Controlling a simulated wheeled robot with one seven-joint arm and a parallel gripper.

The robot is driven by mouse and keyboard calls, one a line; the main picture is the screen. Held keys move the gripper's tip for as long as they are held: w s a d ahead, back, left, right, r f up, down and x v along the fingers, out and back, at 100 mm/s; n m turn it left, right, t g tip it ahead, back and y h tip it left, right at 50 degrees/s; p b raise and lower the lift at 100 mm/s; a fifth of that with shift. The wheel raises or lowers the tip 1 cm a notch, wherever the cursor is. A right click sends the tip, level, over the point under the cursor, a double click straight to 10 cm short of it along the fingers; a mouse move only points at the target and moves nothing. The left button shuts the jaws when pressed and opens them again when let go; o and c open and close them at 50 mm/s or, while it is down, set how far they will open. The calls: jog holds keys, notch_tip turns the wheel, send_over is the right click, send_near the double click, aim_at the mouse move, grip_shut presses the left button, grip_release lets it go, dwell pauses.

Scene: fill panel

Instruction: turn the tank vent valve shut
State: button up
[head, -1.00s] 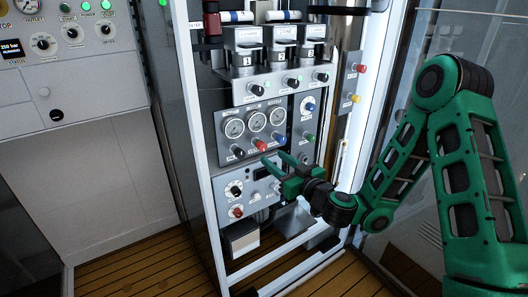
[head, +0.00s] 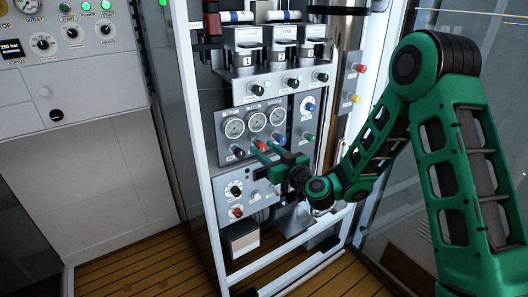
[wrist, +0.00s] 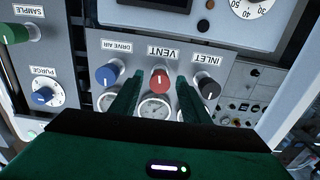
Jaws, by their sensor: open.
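The vent valve is a red knob (head: 259,145) in the middle of a row of three under the gauges. In the wrist view, upside down, the red vent knob (wrist: 159,79) sits under its VENT label, its white mark roughly upright. My gripper (head: 264,152) reaches the panel from the right. In the wrist view the open fingers (wrist: 160,84) lie one on each side of the red knob, with gaps visible. I cannot tell how deep the fingertips are relative to the knob.
The blue drive air knob (wrist: 107,75) and the black inlet knob (wrist: 208,88) flank the vent knob closely. Several gauges (head: 256,122) sit just above the row. A lower panel (head: 236,204) has more knobs. The white frame post (head: 188,110) stands to the left.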

jog(key=shift+w, duration=0.1)
jog(key=c, duration=1)
jog(key=shift+a, duration=0.3)
jog(key=shift+d, duration=0.2)
